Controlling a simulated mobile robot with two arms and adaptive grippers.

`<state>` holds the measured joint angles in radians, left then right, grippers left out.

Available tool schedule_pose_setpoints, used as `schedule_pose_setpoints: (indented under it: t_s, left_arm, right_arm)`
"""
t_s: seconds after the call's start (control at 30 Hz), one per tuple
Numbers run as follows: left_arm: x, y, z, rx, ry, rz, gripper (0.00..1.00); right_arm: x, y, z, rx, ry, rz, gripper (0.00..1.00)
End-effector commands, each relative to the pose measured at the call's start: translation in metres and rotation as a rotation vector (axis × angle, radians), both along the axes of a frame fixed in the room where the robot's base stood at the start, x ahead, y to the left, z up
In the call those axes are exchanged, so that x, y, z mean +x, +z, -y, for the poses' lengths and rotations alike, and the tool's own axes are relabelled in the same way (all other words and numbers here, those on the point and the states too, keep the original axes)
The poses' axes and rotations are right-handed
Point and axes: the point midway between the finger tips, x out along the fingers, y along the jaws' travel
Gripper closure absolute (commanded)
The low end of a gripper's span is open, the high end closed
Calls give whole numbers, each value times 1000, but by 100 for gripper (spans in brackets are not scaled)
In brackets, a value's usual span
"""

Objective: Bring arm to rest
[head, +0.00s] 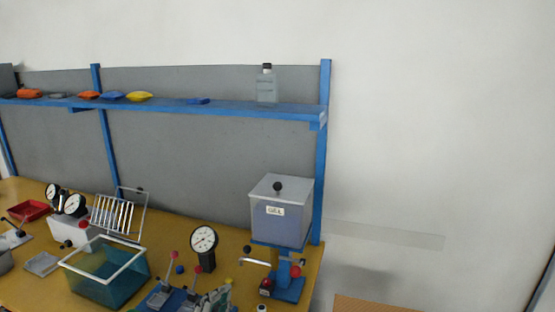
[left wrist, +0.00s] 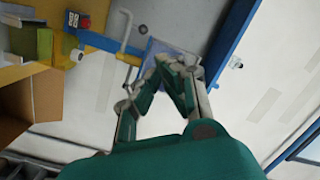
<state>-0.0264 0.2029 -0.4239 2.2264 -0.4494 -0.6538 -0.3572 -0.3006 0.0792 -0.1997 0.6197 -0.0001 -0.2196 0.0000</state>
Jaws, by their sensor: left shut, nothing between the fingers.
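My left gripper (left wrist: 172,66) fills the lower middle of the left wrist view, with a teal body and grey-and-teal fingers. Its fingertips come together with nothing visible between them. Beyond them in that view are a bent metal lever (left wrist: 126,35) and blue framework (left wrist: 236,38). I cannot clearly make out this gripper in the head view. My right gripper is in neither view.
The wooden bench (head: 232,262) holds a teal bin (head: 105,285), a dial gauge (head: 204,240) and a blue stand with a grey-lidded box (head: 282,215). A blue shelf (head: 230,109) carries a bottle (head: 266,88). An open brown box (left wrist: 45,97) is at left in the left wrist view.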

Motion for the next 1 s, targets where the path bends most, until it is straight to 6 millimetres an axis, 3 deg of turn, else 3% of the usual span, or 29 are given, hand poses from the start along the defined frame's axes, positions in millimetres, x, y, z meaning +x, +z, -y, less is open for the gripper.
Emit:
schedule_pose_setpoints:
  t_s: [0.03,0.1,0.2,0.3,0.5,0.73,1.0]
  left_arm:
    - [-14,-33,-17,-76,54,-140,100]
    - [-38,-76,-39,-176,133,-331,100]
    - [-80,-128,-61,-295,240,-572,100]
    - [-121,-163,-74,-377,328,-756,100]
    - [-192,-203,-88,-479,463,-1025,100]
    - [-265,-224,-96,-552,594,-1267,100]
    - [-247,-299,-93,-537,599,-1292,100]
  right_arm:
    - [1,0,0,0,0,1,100]
    - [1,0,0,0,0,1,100]
    - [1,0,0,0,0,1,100]
    - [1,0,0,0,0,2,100]
    - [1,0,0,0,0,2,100]
    - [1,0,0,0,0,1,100]
    - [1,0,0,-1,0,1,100]
